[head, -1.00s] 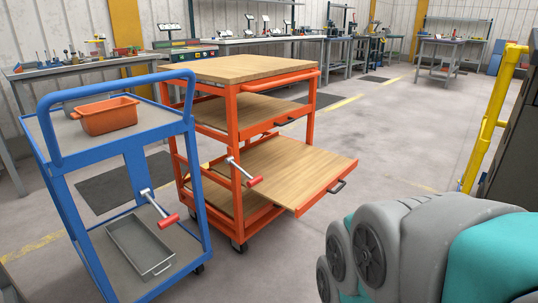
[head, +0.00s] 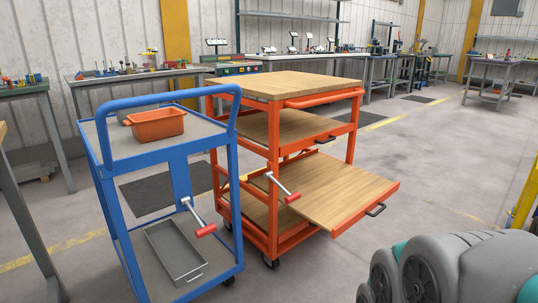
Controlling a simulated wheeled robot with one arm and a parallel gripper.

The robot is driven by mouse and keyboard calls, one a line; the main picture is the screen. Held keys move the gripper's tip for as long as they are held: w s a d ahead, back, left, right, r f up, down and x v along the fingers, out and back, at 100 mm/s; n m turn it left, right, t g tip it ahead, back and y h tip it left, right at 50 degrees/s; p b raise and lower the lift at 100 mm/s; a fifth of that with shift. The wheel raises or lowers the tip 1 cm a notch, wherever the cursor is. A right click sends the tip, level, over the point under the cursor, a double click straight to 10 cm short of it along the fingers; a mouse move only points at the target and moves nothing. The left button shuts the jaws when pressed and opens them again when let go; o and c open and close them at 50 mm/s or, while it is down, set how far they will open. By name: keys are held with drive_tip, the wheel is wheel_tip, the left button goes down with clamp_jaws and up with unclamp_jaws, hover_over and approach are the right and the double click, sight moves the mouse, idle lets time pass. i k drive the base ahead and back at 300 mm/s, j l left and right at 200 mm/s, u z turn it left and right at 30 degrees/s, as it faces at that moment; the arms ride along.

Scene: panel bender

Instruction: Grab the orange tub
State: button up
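The orange tub (head: 158,126) sits on the top shelf of the blue cart (head: 127,165), at the left of the head view. It is a small rectangular open tub with a rim. A grey object partly shows behind the tub. A grey and teal part of my arm (head: 455,270) fills the lower right corner, well apart from the cart. My gripper is not in view.
An orange cart (head: 274,200) with wooden shelves stands right beside the blue cart, its low shelf pulled out. A grey metal tray (head: 176,250) lies on the blue cart's lower shelf. Workbenches (head: 130,76) line the back wall. The floor at right is open.

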sight(152, 126)
drive_tip(key=i+u, duration=0.1)
drive_tip(key=u, duration=0.3)
drive_tip(key=i+u, duration=0.15)
drive_tip(key=u, duration=0.25)
